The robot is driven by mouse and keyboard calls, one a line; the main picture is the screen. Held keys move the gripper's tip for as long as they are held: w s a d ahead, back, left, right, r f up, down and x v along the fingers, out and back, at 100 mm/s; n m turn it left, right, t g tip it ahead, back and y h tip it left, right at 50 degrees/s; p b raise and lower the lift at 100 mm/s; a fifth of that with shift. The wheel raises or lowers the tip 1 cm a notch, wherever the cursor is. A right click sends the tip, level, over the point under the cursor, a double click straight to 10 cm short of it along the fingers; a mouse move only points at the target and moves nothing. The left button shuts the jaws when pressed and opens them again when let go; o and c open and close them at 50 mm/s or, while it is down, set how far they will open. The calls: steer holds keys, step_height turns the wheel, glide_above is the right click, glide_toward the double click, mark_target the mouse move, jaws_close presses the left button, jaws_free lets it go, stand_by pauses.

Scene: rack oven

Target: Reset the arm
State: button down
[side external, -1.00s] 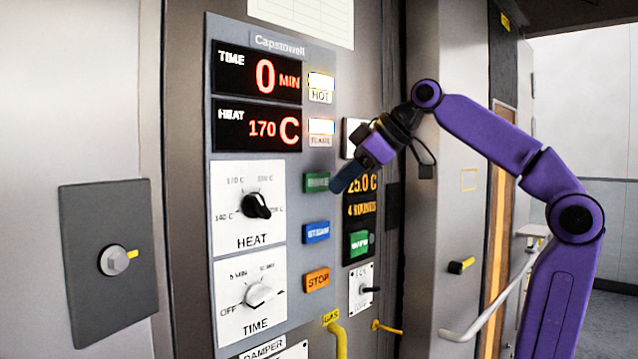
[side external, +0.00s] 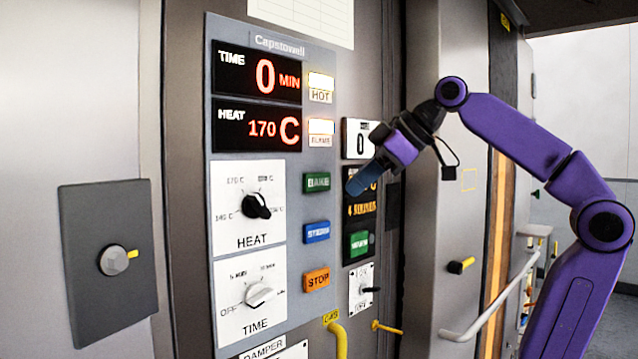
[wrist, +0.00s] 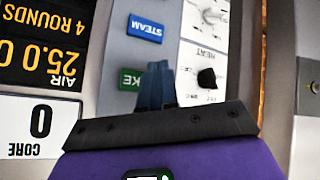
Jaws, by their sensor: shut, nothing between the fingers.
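My gripper (side external: 357,187) is shut and empty, its blue fingers in front of the small air display (side external: 361,210) to the right of the main oven panel. No contact with the panel can be made out. The wrist view shows the shut fingers (wrist: 156,85) pointing at the panel, beside the green BAKE button (wrist: 130,79). My purple arm reaches in from the right. The time display (side external: 258,73) reads 0 MIN and the heat display (side external: 258,130) reads 170 C.
The HEAT knob (side external: 257,205), TIME knob (side external: 258,295), blue STEAM button (side external: 316,232) and orange STOP button (side external: 316,280) lie left of my gripper. A yellow gas pipe (side external: 339,340) stands below. A door handle rail (side external: 490,311) is at right.

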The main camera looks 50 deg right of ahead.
steer(key=shift+f, duration=0.1)
stand_by(0.3)
steer(key=s+a+f+n+g, duration=0.1)
steer(key=s+a+f+g, duration=0.25)
steer(key=f, duration=0.65)
steer(key=s+a+f+n+g, duration=0.1)
steer(key=s+a+f+g, duration=0.3)
steer(key=f, duration=0.6)
steer(key=s+d+f+n+g+h, duration=0.1)
steer(key=s+d+f+n+h, duration=0.1)
steer(key=s+f, duration=1.3)
step_height(320, 180, down, 3)
steer(key=shift+d+r+n+h, duration=0.25)
steer(key=shift+d+n, duration=0.25)
steer(key=shift+d, duration=0.25)
